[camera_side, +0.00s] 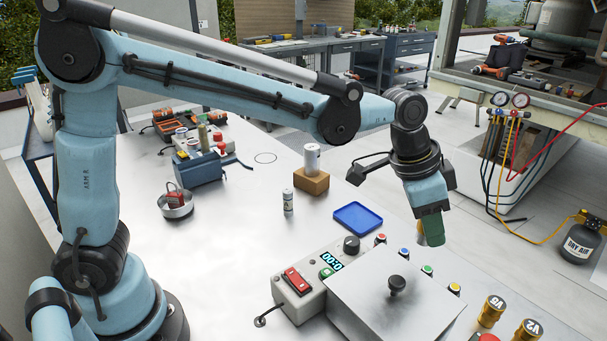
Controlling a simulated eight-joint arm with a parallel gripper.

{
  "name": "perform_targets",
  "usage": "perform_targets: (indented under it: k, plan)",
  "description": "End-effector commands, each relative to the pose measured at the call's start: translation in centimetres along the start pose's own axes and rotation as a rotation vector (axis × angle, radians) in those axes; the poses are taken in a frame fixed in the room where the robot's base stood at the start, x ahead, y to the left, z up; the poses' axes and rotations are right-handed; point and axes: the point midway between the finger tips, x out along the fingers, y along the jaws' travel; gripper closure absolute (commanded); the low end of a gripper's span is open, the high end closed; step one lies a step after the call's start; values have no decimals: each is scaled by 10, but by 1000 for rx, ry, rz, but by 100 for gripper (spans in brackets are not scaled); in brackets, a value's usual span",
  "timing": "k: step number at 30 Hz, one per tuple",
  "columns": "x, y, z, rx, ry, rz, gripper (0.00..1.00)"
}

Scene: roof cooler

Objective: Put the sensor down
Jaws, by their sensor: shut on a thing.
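My gripper (432,212) hangs from the arm at the right of the table, pointing down, beyond the grey lidded box. It is shut on the sensor, which shows as a dark green piece (434,232) below the dark jaws. A brass-coloured part (421,240) shows just left of the green piece; I cannot tell whether it belongs to the sensor or stands behind it. The underside of the held piece seems clear of the tabletop, but the gap is hard to judge.
A blue tray (358,217) lies left of my gripper. The grey lidded box (394,300) with a black knob and a timer unit (310,285) stand in front. Coloured buttons and brass cylinders V5 (491,311) and V2 (527,330) line the right edge.

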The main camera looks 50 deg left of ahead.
Motion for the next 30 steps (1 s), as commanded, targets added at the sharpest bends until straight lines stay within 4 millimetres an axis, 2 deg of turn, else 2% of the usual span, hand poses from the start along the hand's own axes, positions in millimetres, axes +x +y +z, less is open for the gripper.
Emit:
perform_targets:
  k: [6, 15, 24, 30]
  plan:
    - [-34, 4, 43, -100, -4, -41, 97]
    - [-61, 11, 106, -236, -4, -97, 97]
    - [-69, 19, 171, -370, 2, -151, 97]
    - [-66, 23, 202, -434, 7, -178, 97]
